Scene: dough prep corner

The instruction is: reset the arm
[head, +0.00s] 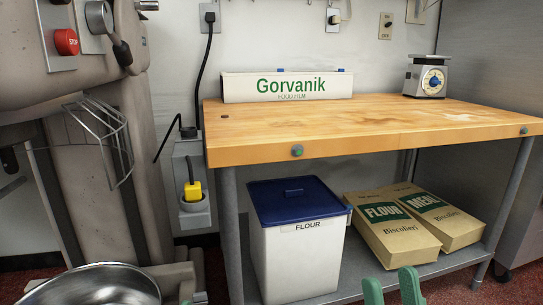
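My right gripper (391,284) shows at the bottom edge, right of the middle. Its two green fingertips point up and stand apart, with nothing visible between them. It appears in front of the lower shelf, below the flour bags. A small green tip at the bottom edge, left of the middle, looks like part of my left gripper (185,302). Too little of it shows to tell its state. The arms themselves are out of the picture.
A wooden table (400,126) holds a film box (287,87) and a scale (426,77). A flour bin (298,240) and paper bags (393,225) sit on its lower shelf. A mixer (85,150) and steel bowl (92,286) stand left. The tabletop's middle is clear.

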